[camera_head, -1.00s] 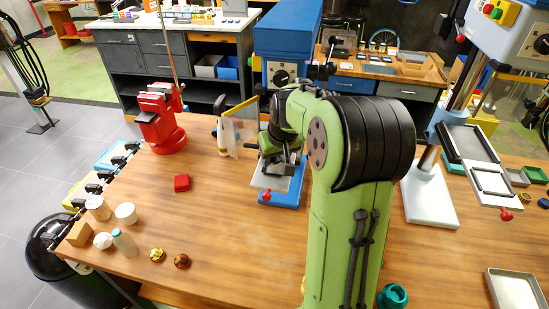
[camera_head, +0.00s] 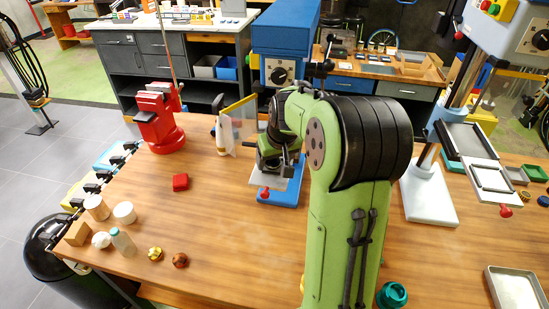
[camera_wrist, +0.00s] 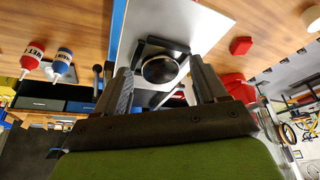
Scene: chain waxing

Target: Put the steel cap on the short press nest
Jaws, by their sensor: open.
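In the wrist view, a dark, shiny round piece (camera_wrist: 160,69), which looks like the steel cap, sits within a black bracket-like nest (camera_wrist: 163,43) on a pale plate (camera_wrist: 205,22). My gripper (camera_wrist: 165,85) is open, with one finger to each side of the round piece and a gap on both sides. I cannot tell how fully the piece is seated. In the head view, my gripper (camera_head: 272,158) is over the pale plate (camera_head: 268,182) of the blue press (camera_head: 285,35); my arm hides part of this area, and the cap cannot be made out there.
A second press with a white base (camera_head: 430,200) stands at right. A red vise (camera_head: 157,120) and a clear guard (camera_head: 240,125) stand left of my gripper. A red block (camera_head: 181,182) lies on the bench.

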